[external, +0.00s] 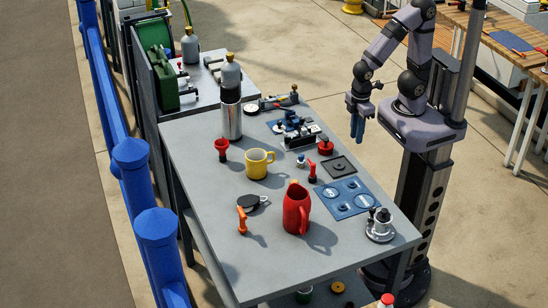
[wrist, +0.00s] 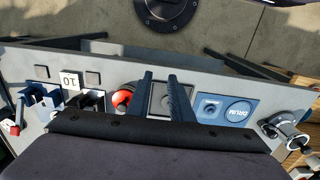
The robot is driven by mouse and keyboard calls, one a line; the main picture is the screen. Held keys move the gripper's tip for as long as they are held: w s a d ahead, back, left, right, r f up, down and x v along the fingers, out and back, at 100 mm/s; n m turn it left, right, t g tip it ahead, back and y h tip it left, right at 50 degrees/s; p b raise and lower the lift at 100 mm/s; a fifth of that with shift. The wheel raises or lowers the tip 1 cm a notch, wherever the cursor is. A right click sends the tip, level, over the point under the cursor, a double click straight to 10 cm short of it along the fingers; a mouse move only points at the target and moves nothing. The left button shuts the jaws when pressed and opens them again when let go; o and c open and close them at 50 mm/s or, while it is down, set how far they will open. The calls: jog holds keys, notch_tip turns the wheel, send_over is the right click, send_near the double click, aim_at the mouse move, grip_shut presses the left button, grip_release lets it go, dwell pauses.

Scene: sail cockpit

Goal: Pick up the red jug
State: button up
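The red jug (external: 297,212) stands upright near the front of the grey table in the external view. I cannot make it out in the wrist view.
A yellow mug (external: 257,163), a red funnel (external: 222,149), an orange-handled tool (external: 242,220) and a metal winch (external: 380,225) stand around the jug. A blue panel (external: 347,198) lies to its right. A silver cylinder with a bottle (external: 231,120) stands farther back.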

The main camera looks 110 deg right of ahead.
jog(key=shift+r, duration=0.1)
notch_tip(320, 180, up, 5)
jog(key=w+a+r+n+t+y+b, duration=0.3)
jog(key=w+a+t, duration=0.7)
jog(key=w+a, duration=1.7)
jog(key=m+t+h, duration=0.3)
jog(key=t, duration=0.1)
send_near(299, 215)
jog(key=shift+w+a, duration=1.5)
jog(key=shift+a, duration=0.1)
jog(key=shift+w+f, duration=0.75)
jog(key=shift+w, duration=0.3)
jog(key=shift+w, duration=0.1)
